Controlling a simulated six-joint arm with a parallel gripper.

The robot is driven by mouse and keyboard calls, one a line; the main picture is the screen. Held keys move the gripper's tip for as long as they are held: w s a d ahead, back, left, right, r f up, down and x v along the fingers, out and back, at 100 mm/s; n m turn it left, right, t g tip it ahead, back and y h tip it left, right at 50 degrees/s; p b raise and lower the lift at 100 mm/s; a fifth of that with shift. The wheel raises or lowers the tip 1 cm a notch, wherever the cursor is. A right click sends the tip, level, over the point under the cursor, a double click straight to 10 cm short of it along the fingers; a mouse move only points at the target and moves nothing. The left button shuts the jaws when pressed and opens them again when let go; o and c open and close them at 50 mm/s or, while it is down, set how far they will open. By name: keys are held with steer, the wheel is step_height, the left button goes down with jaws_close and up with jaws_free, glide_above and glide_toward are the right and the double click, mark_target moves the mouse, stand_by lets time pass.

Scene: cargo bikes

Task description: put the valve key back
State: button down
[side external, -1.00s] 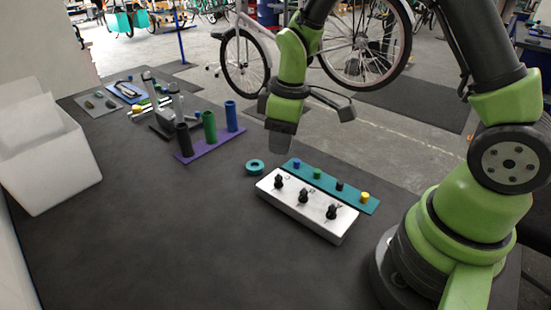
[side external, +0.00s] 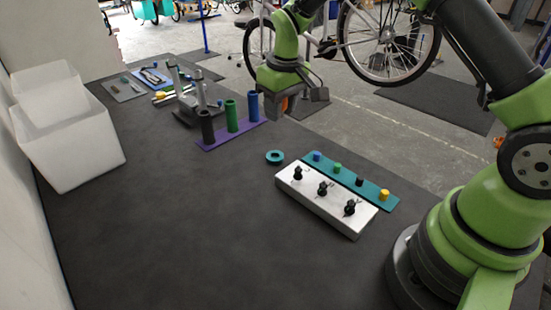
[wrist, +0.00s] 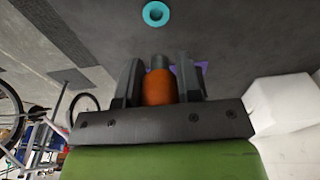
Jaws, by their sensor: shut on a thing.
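My gripper (side external: 290,104) is high above the far edge of the table, right of the purple tube stand. In the wrist view my gripper (wrist: 157,85) is shut on an orange cylindrical piece (wrist: 159,87) with a grey end. The purple stand (side external: 211,145) carries black (side external: 207,127), green (side external: 231,115) and blue (side external: 253,106) upright tubes. Part of the stand (wrist: 203,68) shows behind the fingers in the wrist view.
A white box (side external: 310,198) with three black knobs sits before a teal strip (side external: 373,189) of coloured pegs. A teal ring (side external: 275,157) lies nearby. White bins (side external: 70,150) stand left. A grey fixture (side external: 184,108) and small tools lie behind. The table's front middle is clear.

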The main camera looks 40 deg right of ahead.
mark_target(274, 158)
steer(key=f, duration=0.4)
steer(key=w+f, duration=0.1)
steer(key=f, duration=0.2)
steer(key=w+f, duration=0.1)
steer(key=f, duration=0.3)
steer(key=shift+w+d+f, duration=0.1)
steer(key=shift+d+f, duration=0.25)
steer(key=shift+f, duration=0.3)
